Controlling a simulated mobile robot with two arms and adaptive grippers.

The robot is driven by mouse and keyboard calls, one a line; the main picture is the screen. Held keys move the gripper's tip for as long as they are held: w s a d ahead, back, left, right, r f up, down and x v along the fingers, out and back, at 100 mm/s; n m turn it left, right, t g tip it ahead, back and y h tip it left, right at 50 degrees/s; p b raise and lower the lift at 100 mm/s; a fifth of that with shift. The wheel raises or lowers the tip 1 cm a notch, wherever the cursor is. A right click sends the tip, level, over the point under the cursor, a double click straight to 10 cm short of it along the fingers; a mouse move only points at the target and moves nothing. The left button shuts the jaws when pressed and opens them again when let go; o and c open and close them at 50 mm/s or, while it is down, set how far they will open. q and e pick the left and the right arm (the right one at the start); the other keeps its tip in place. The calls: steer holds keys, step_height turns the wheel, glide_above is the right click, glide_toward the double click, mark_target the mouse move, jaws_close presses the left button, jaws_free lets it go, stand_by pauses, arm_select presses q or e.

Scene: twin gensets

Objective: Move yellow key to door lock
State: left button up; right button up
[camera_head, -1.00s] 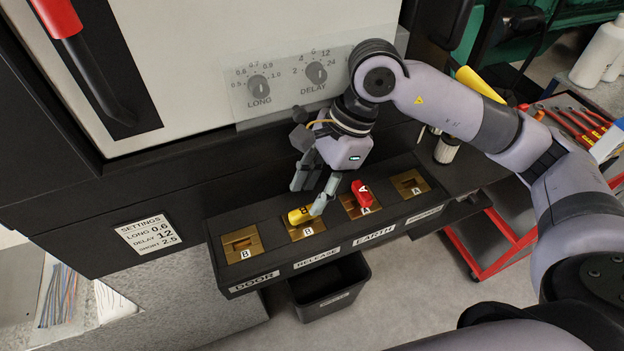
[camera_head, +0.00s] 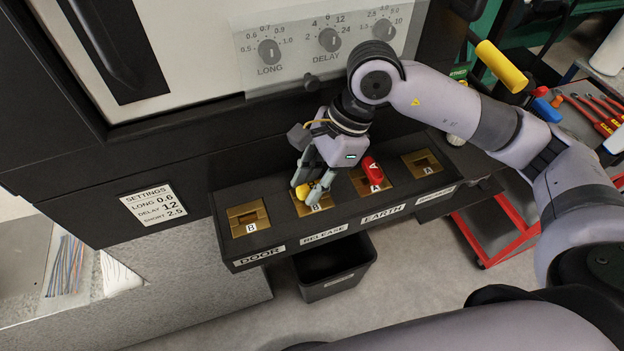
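The yellow key (camera_head: 302,191) sits in the brass lock marked B above the RELEASE label, in the camera_head view. My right gripper (camera_head: 306,190) is down at this key, its fingers at either side of it and partly covering it. Whether the fingers press on the key cannot be made out. The door lock (camera_head: 249,217) is the brass plate marked B at the left end of the black panel, above the DOOR label; no key shows in it. My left gripper is out of view.
A red key (camera_head: 374,171) stands in the EARTH lock, just right of my gripper. A brass plate marked A (camera_head: 421,164) is farther right. A black bin (camera_head: 335,272) is below the panel. The cabinet face with dials (camera_head: 329,40) rises behind.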

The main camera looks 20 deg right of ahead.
mark_target(299, 189)
jaws_close()
steer(key=shift+r, duration=0.2)
steer(key=shift+r+p, duration=1.15)
steer(key=shift+r, duration=1.2)
